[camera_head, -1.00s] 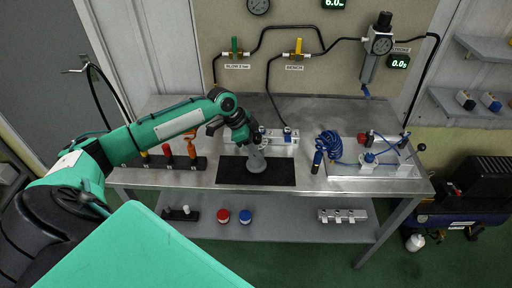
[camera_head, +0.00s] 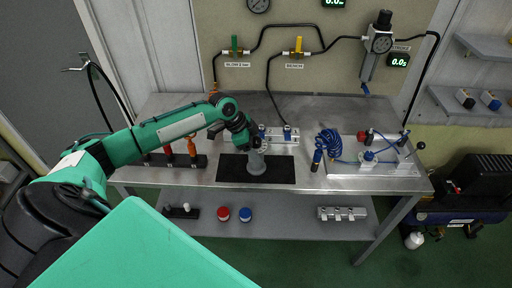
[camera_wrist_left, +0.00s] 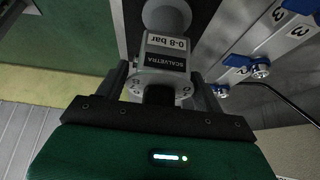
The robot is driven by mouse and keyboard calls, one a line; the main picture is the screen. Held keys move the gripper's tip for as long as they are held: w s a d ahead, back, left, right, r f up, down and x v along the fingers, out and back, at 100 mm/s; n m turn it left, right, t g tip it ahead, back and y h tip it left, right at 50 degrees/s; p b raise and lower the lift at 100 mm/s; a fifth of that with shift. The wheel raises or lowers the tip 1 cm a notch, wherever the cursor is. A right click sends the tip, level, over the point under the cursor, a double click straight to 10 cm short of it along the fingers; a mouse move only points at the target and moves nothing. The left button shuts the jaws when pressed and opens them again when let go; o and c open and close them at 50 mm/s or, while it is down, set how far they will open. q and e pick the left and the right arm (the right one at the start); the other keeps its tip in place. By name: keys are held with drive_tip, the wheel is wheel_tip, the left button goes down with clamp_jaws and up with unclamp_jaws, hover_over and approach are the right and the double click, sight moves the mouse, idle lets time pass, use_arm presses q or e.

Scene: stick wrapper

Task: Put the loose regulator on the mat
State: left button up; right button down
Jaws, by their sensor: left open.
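The loose regulator (camera_head: 256,164) is a grey body that appears to stand on the black mat (camera_head: 228,169) on the workbench. In the left wrist view the regulator (camera_wrist_left: 165,52) carries a "0-8 bar" label and has a round end. My left gripper (camera_head: 254,144) is over its upper end. In the left wrist view the open fingers of my left gripper (camera_wrist_left: 163,90) are on either side of the regulator. Whether they touch it I cannot tell. My right gripper is not in view.
A numbered manifold with blue fittings (camera_head: 283,136) is just behind the mat. A coiled blue hose (camera_head: 328,143) and a plate with fittings (camera_head: 392,170) are to the right. A black tool rack (camera_head: 201,161) is to the left. The wall display (camera_head: 334,3) reads 0.0.

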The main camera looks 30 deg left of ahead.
use_arm(q)
drive_tip(key=b+v, duration=0.3)
drive_tip(key=v, duration=0.9)
